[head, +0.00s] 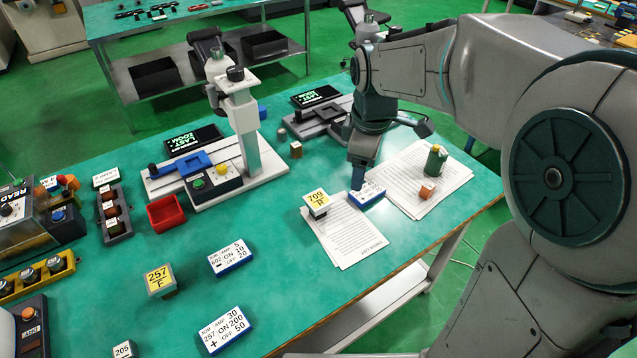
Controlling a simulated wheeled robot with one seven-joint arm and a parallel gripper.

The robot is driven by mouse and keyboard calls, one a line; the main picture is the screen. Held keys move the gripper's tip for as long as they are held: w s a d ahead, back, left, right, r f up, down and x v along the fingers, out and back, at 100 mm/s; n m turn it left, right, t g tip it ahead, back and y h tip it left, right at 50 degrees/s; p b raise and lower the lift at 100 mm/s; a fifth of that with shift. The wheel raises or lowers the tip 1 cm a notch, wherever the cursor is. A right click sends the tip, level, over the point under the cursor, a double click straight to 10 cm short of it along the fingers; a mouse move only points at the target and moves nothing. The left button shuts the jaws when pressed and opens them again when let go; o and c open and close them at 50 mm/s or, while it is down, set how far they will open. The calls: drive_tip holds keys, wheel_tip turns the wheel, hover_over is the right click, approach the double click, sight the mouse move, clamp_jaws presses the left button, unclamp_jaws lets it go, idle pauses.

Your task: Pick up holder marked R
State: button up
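I cannot read an R on any holder in view. A holder with a yellow top marked 709 F (317,200) stands on a paper sheet in the middle. A second yellow-topped one marked 257 F (160,279) stands at front left. A white-topped block marked 205 (123,349) is cut off by the bottom edge, so any letter below its number is hidden. My gripper (358,179) points down just above or at a blue-edged white job card (367,194), right of the 709 F holder. Its fingers look like one dark shape, and I cannot see a gap or anything held.
Two more job cards (230,257) (224,328) lie at front. A green cylinder (436,162) and copper cube (427,190) stand on papers right of my gripper.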

sight(318, 199)
drive_tip(key=w+a+f+n+g+b, duration=0.1)
drive_tip(key=w+a+f+n+b, duration=0.2)
drive_tip(key=w+a+f+n, duration=0.65)
drive_tip(key=shift+n, duration=0.45)
drive_tip(key=f, duration=0.6)
drive_tip(key=d+f, duration=0.1)
drive_tip(key=f, duration=0.2)
drive_tip(key=shift+w+f, duration=0.25)
drive_tip(key=shift+s+a+f, duration=0.1)
drive_tip(key=shift+a+f, duration=0.05)
drive_tip(key=shift+f, duration=2.6)
drive_tip(key=c, duration=1)
